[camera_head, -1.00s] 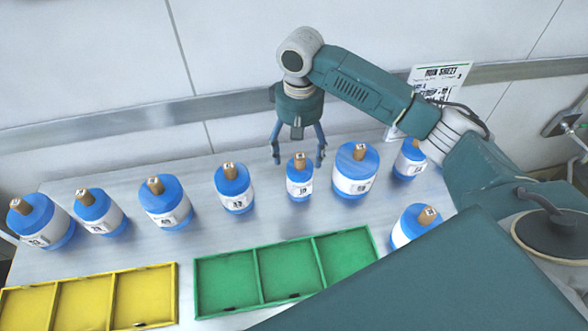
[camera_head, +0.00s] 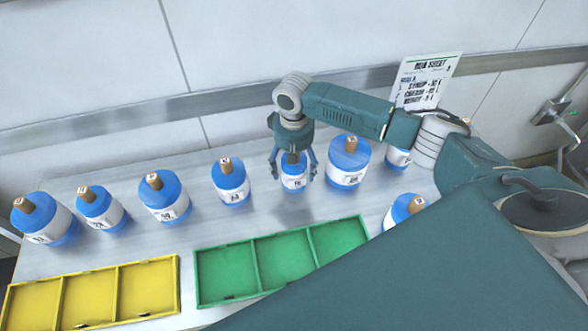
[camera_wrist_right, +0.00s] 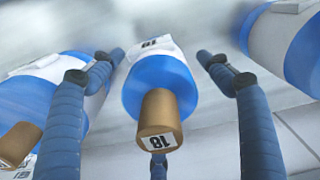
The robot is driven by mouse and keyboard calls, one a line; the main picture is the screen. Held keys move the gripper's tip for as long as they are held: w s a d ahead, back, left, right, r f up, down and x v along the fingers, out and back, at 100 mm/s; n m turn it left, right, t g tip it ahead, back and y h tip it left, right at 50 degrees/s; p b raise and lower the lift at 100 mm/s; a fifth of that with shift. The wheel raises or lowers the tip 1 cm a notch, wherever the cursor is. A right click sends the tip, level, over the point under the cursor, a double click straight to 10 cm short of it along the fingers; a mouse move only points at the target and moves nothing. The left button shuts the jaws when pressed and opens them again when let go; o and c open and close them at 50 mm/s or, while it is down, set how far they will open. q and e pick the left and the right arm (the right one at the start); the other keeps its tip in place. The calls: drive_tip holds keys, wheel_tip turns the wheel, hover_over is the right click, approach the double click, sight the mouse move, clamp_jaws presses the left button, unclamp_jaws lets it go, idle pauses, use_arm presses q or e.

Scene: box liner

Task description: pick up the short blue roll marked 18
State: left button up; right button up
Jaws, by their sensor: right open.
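The short blue roll marked 18 (camera_head: 293,181) stands on the metal table, with a white label band and a brown core on top. In the right wrist view its core (camera_wrist_right: 160,118) reads 18, and the blue roll (camera_wrist_right: 160,78) lies between my fingers. My right gripper (camera_head: 293,172) is open around the roll, with a finger on either side. In the wrist view both fingers (camera_wrist_right: 163,62) show gaps to the roll. My left gripper is not in view.
A larger blue roll (camera_head: 348,164) stands close to the right, and another (camera_head: 231,184) to the left. Several more rolls line the table. A green tray (camera_head: 197,283) and a yellow tray (camera_head: 62,300) lie in front. A printed sheet (camera_head: 425,82) is at the wall.

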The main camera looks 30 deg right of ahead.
drive_tip(key=shift+c, duration=0.3)
drive_tip(key=c, duration=1.6)
drive_tip(key=shift+r, duration=0.1)
